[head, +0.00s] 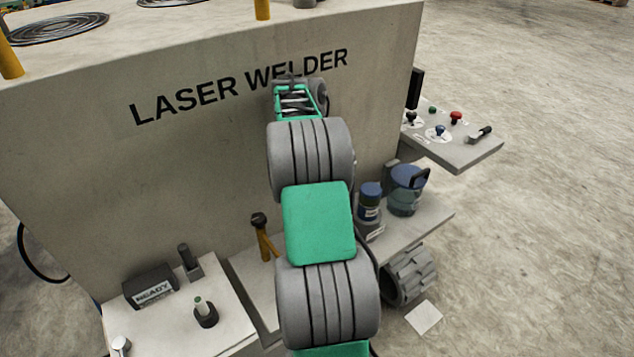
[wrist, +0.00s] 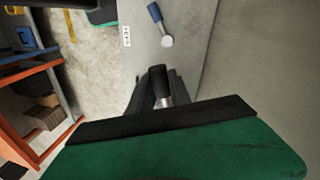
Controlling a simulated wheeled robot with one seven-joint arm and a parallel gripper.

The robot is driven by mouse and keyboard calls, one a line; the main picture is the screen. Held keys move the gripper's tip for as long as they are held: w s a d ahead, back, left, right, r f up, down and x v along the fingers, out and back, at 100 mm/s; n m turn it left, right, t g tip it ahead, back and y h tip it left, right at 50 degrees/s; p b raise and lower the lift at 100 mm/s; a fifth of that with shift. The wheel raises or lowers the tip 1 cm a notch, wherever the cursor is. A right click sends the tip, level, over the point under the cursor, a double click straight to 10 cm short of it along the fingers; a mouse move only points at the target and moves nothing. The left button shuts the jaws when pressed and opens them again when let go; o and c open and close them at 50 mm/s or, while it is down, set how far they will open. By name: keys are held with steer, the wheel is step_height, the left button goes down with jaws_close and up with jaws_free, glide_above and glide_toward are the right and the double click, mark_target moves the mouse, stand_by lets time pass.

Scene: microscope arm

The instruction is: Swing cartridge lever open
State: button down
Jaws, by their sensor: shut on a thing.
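In the wrist view, a lever with a black handle (wrist: 158,80) and a pale metal shaft stands between the dark fingers of my gripper (wrist: 156,97). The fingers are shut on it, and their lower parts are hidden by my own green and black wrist. I take this to be the cartridge lever, but its pivot and base are hidden. In the head view my arm covers the middle of the picture, and neither the gripper nor the held lever can be made out.
A blue-handled lever (wrist: 156,14) sits on the grey panel (wrist: 196,30) beyond the fingers. The laser welder housing (head: 180,150) fills the left and centre. A control shelf (head: 470,152) with a red button (head: 456,117) juts out right; blue-lidded containers (head: 407,190) stand below. Open floor lies right.

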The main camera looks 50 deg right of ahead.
steer(key=c, duration=1.2)
jaws_free()
steer(key=r+p, duration=0.1)
steer(key=r, duration=0.1)
steer(key=w+r+p, duration=0.1)
steer(key=r+p, duration=0.1)
steer(key=r, duration=0.1)
steer(key=r+p, duration=0.2)
steer(key=shift+w+r, duration=0.25)
steer(key=shift+r, duration=0.1)
steer(key=shift+c, duration=0.3)
